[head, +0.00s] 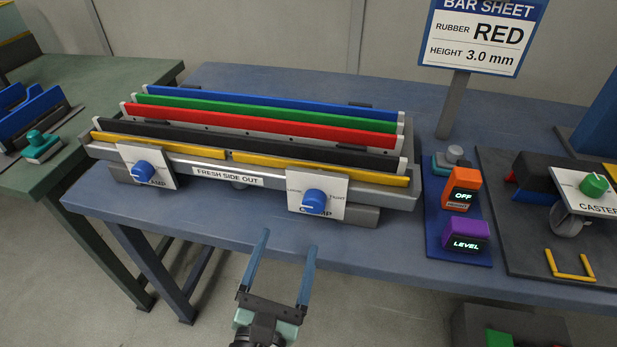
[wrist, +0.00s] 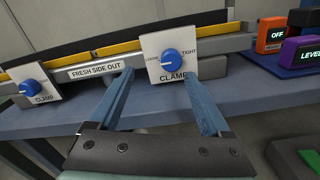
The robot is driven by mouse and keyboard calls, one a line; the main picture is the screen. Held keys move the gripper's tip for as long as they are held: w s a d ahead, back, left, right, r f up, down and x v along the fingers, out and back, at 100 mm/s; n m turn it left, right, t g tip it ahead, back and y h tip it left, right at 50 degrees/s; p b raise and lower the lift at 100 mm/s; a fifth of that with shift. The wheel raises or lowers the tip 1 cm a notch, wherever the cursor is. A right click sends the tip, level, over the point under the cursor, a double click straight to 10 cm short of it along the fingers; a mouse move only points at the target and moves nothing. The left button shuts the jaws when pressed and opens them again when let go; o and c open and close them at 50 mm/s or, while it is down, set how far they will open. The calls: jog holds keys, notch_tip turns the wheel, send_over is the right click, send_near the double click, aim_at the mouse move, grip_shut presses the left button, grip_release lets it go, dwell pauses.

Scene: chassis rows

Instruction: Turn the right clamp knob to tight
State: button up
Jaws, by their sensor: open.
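The right clamp knob (head: 314,201) is a round blue knob on a white plate (head: 335,206) at the front of the bar rack. It also shows in the wrist view (wrist: 179,61), with LOOSE printed at its upper left and TIGHT at its upper right. A pale mark on the knob seems to point left, on the LOOSE side. My gripper (head: 288,240) is open and empty, with its two blue fingers pointing at the rack from the front. In the wrist view the fingertips (wrist: 158,77) are short of the plate, apart from the knob.
The left clamp knob (head: 143,173) is a similar blue knob. Colored bars stand in the rack above. An orange OFF box (head: 462,190) and a purple LEVEL box (head: 465,238) sit right of the rack on the blue table (head: 390,245). A caster fixture (head: 565,185) stands further right.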

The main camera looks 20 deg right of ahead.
aim_at(313, 209)
jog(key=w+d+n, duration=0.2)
jog(key=w+d+f+n, duration=0.1)
jog(key=w+d, duration=0.1)
jog(key=w, duration=0.1)
jog(key=w+d+f+n+p, duration=0.1)
jog(key=w+d+n, duration=0.1)
jog(key=d, duration=0.1)
jog(key=shift+w+f+n, duration=0.1)
jog(key=shift+w+n, duration=0.1)
jog(key=shift+n, duration=0.1)
dwell(0.3)
grip_shut()
